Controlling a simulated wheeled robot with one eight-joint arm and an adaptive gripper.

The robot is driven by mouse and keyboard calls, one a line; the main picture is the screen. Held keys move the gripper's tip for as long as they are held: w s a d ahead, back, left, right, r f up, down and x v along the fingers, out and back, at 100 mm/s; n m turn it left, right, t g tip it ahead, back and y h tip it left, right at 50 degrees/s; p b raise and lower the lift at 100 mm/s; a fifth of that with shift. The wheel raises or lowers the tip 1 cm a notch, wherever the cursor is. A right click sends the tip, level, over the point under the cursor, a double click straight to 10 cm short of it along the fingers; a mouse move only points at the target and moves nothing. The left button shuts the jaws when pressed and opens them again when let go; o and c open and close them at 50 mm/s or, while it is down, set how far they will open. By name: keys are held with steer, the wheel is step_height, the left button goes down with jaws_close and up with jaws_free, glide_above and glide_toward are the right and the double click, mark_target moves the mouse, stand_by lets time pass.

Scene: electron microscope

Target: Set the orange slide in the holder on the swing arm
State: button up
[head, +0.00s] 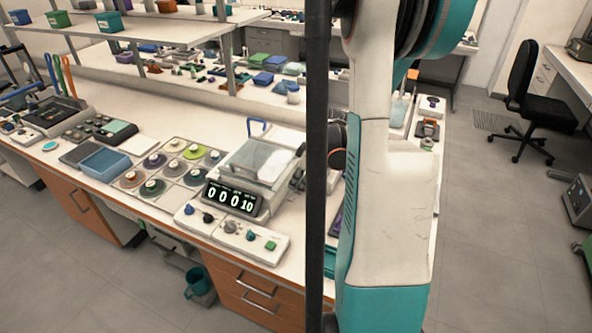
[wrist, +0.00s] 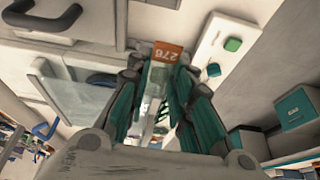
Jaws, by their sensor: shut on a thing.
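The orange slide (wrist: 168,53) shows in the wrist view as an orange label with dark digits, upside down in the picture, on a clear strip. My gripper (wrist: 158,88) is shut on it, with teal fingers on both sides of the strip. The orange end sticks out past the fingertips. In the head view my arm hides the gripper, and I cannot clearly make out the slide there. I cannot identify the holder or its swing arm in either view.
A device with a digital display (head: 231,199) and a clear lid stands on the bench, with a knob panel (head: 232,232) in front. The wrist view shows a green button (wrist: 233,44), a clear panel (wrist: 75,97) and a teal box (wrist: 298,108). Round pads (head: 153,160) lie further left. Open floor lies right.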

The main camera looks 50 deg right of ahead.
step_height(320, 180, down, 6)
steer(key=d+b, duration=0.1)
steer(key=b, duration=0.4)
steer(key=shift+s+d, duration=0.3)
steer(key=shift+f+b, duration=0.3)
steer(key=shift+f, duration=0.15)
stand_by(0.7)
steer(key=o, duration=0.8)
steer(key=v, duration=1.2)
stand_by(0.5)
